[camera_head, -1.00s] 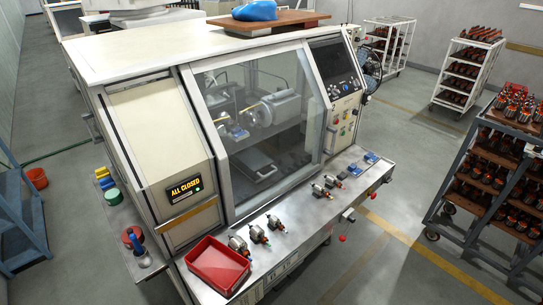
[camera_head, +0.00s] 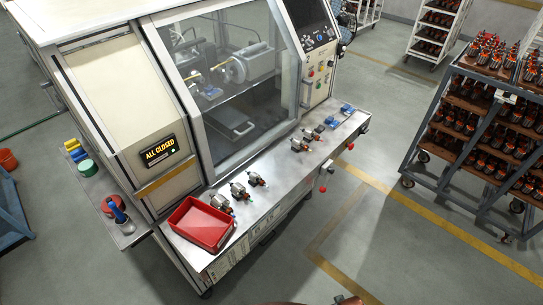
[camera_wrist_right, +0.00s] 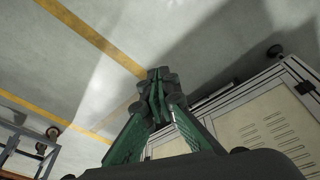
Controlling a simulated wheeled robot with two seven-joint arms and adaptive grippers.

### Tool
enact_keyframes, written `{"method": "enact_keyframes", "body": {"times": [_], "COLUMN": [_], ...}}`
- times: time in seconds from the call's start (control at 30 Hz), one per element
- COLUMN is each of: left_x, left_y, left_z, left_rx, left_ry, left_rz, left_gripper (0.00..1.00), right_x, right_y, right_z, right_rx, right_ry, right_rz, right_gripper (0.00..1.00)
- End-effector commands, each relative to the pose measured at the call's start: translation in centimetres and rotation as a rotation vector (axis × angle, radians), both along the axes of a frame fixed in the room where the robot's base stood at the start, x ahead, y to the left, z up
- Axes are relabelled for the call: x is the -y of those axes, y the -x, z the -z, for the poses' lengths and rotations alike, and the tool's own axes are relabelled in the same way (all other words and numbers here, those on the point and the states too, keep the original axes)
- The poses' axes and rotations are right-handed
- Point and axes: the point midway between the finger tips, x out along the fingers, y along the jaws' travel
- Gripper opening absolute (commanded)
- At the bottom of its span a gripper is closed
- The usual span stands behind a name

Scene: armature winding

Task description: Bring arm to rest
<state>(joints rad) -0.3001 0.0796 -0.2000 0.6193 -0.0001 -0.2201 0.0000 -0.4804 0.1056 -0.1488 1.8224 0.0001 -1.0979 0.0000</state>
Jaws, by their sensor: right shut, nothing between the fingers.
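My right gripper (camera_wrist_right: 157,78) shows in the right wrist view with its green fingers together and nothing between them. It is over the grey floor, beside the machine's cabinet (camera_wrist_right: 265,125). In the head view only a small brownish piece shows at the bottom edge, and I cannot tell what it is. My left gripper is in neither view. The winding machine (camera_head: 120,110) has its window door closed, and its display (camera_head: 160,152) reads "ALL CLOSED". Several armatures (camera_head: 238,190) lie in two groups on its front ledge (camera_head: 275,172).
A red tray (camera_head: 201,224) sits at the ledge's left end. Blue blocks (camera_head: 347,108) lie at its right end. A side shelf (camera_head: 95,195) holds coloured items. A rack (camera_head: 470,130) of armatures stands on the right. The floor (camera_head: 380,240) between machine and rack is clear.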

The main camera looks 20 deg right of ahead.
Motion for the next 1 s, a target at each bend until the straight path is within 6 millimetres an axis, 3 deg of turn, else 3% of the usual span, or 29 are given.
{"method": "enact_keyframes", "body": {"times": [0.03, 0.2, 0.4, 0.5, 0.7, 0.83, 1.0], "left_x": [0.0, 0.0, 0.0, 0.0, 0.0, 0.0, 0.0], "left_y": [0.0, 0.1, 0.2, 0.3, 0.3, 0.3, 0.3], "left_z": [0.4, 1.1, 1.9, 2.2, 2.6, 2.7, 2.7], "left_rx": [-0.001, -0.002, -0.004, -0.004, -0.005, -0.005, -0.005], "left_ry": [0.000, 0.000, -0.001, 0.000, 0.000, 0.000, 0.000], "left_rz": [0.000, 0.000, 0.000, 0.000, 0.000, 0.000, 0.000], "left_gripper": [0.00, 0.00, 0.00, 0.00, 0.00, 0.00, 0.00], "right_x": [-0.2, -0.6, -0.8, -0.8, -0.6, -0.5, -0.5], "right_y": [1.0, 4.7, 11.3, 15.1, 20.5, 22.1, 22.2], "right_z": [3.4, 12.7, 21.5, 24.7, 27.9, 28.4, 28.5], "right_rx": [-0.021, -0.060, -0.105, -0.125, -0.150, -0.157, -0.157], "right_ry": [-0.003, -0.009, -0.014, -0.015, -0.017, -0.017, -0.017], "right_rz": [-0.005, -0.023, -0.047, -0.056, -0.072, -0.077, -0.077], "right_gripper": [0.00, 0.00, 0.00, 0.00, 0.00, 0.00, 0.00]}}
